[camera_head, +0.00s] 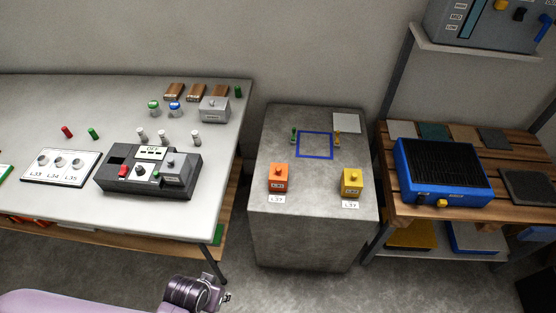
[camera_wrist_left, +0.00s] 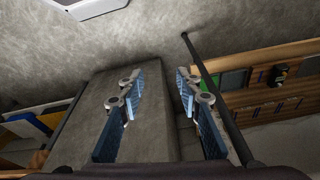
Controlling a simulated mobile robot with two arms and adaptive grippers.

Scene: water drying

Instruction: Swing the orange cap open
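The orange cap (camera_head: 279,178) is a small box-like piece with a label on its front and a small knob on top. It sits shut-looking near the front left of the grey concrete block (camera_head: 315,228), behind a white label. A similar yellow cap (camera_head: 352,181) sits near the front right. My right gripper is not visible.
A white table (camera_head: 225,178) with a black control box (camera_head: 150,185) and several small parts stands left. A blue square outline (camera_head: 315,158) with green and yellow pegs lies behind the caps. Wooden shelving (camera_head: 400,205) with a blue heater-like unit (camera_head: 440,172) stands right.

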